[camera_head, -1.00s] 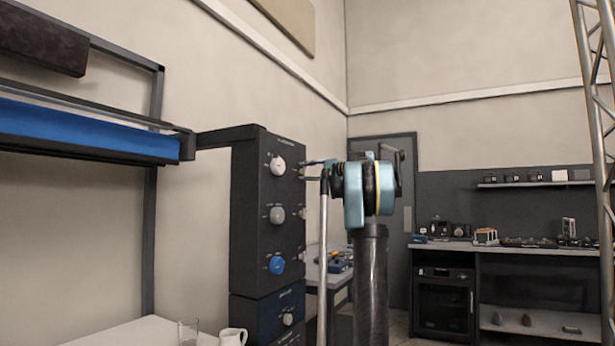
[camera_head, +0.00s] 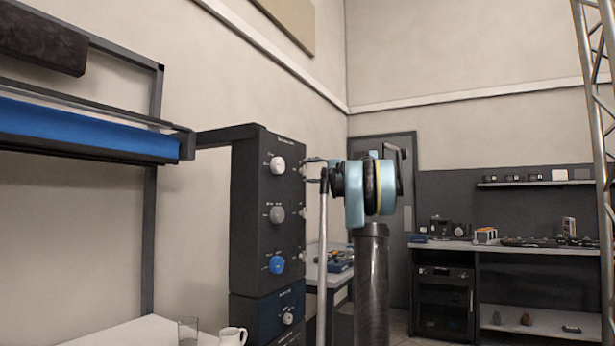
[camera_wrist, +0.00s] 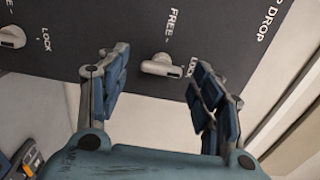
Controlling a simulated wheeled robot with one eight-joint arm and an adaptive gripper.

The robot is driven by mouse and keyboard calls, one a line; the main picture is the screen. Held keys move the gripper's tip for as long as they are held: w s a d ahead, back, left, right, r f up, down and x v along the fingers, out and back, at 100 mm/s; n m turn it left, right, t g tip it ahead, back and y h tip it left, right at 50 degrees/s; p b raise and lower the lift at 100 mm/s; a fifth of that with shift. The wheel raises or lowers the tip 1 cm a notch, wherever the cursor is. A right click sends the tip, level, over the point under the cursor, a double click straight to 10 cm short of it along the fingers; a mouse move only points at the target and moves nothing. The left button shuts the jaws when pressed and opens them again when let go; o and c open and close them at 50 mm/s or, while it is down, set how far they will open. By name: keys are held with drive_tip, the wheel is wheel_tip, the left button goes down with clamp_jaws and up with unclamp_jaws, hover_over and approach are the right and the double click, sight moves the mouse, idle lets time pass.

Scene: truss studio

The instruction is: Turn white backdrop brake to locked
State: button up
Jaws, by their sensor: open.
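My gripper (camera_head: 316,170) is open at the right side face of a tall dark control box (camera_head: 254,215). In the wrist view, a pale lever knob (camera_wrist: 160,67) sits on the dark panel, between my two spread fingers (camera_wrist: 161,78). Neither finger visibly grips it. Its bar lies roughly across the picture. I cannot read which knob is named the white backdrop brake.
The box front carries a white knob (camera_head: 278,165), a grey knob (camera_head: 277,214) and a blue knob (camera_head: 276,265). A blue roll (camera_head: 85,130) hangs on a frame at left. A glass (camera_head: 188,331) and white jug (camera_head: 233,336) stand below.

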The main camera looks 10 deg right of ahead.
drive_tip(key=v, duration=1)
drive_tip(key=shift+d, duration=0.15)
drive_tip(key=shift+f, duration=0.1)
drive_tip(key=s+a+f+n+g+h, duration=0.1)
drive_tip(key=s+a+f+g+h, duration=0.1)
drive_tip(key=s+a+f, duration=0.45)
drive_tip(key=s+a+f+n+g+h, duration=0.15)
drive_tip(key=s+a+f, duration=0.25)
drive_tip(key=s+f, duration=0.6)
drive_tip(key=s+a+f+n+g+h, duration=0.15)
drive_tip(key=s+a+f, duration=0.4)
drive_tip(key=f, duration=0.55)
drive_tip(key=s+d+f+n+g+h, duration=0.1)
drive_tip(key=s+d+f+h, duration=0.1)
drive_tip(key=s+f, duration=0.7)
drive_tip(key=s+d+f+n+g+h, duration=0.1)
drive_tip(key=s+f+h, duration=0.3)
drive_tip(key=s+f, duration=0.5)
drive_tip(key=s+d+f+n+g+h, duration=0.1)
drive_tip(key=s+d+f+h, duration=0.2)
drive_tip(key=s+f, duration=0.7)
wheel_tip(320, 180, down, 9)
drive_tip(key=shift+d+r+n+h, duration=0.1)
drive_tip(key=shift+d+n+h, duration=0.2)
drive_tip(key=shift+d, duration=0.15)
